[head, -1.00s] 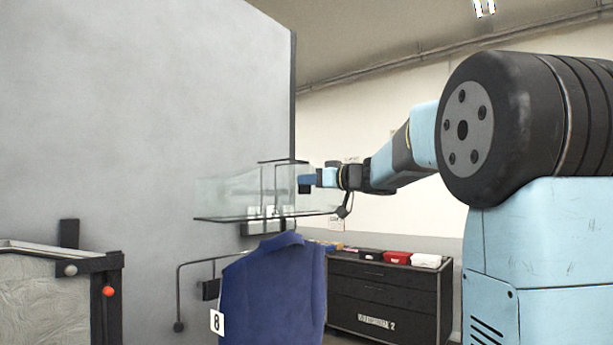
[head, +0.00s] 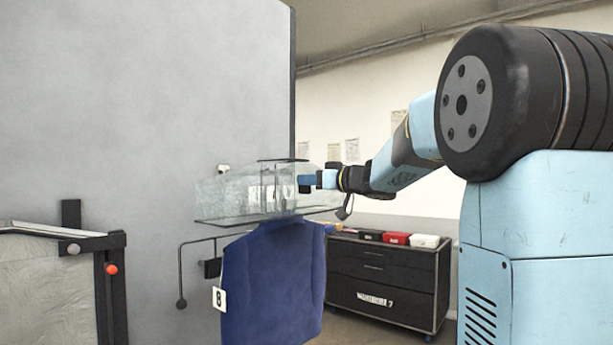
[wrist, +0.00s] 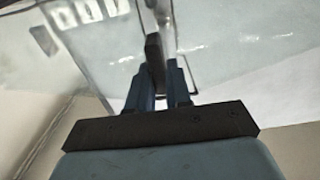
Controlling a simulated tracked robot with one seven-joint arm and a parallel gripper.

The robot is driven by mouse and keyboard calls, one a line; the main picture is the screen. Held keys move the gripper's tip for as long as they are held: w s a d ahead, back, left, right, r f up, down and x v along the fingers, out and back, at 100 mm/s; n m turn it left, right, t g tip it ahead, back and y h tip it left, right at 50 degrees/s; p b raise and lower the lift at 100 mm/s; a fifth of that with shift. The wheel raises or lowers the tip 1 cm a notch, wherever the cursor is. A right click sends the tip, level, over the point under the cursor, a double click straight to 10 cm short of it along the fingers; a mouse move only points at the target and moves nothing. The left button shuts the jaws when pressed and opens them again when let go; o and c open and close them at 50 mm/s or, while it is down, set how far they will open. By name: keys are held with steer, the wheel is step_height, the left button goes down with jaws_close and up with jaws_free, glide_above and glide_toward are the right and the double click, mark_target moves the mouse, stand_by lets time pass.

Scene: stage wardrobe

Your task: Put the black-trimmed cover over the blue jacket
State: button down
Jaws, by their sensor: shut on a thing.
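The black-trimmed cover is a clear, see-through sleeve (head: 232,192) with a dark lower rim. It is in the air directly above the blue jacket (head: 268,285), which hangs upright with a white "8" tag on its left edge. The rim lies at the height of the jacket's collar in the head view; I cannot tell whether the collar is inside it. My gripper (head: 305,183) is at the cover's right side, shut on a dark part of it. In the wrist view the fingers (wrist: 160,85) pinch a dark upright strip, with clear sheet (wrist: 235,50) beyond.
A black bent rail (head: 182,270) with a round end sticks out left of the jacket. A grey panel (head: 120,110) stands behind. A dark drawer chest (head: 385,280) with small boxes on top is at the right. A framed stand with a red knob (head: 111,269) is at lower left.

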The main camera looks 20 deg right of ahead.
step_height(320, 180, down, 16)
steer(key=shift+r, duration=0.2)
stand_by(2.0)
stand_by(0.4)
steer(key=c, duration=1)
jaws_free()
steer(key=shift+o, duration=0.2)
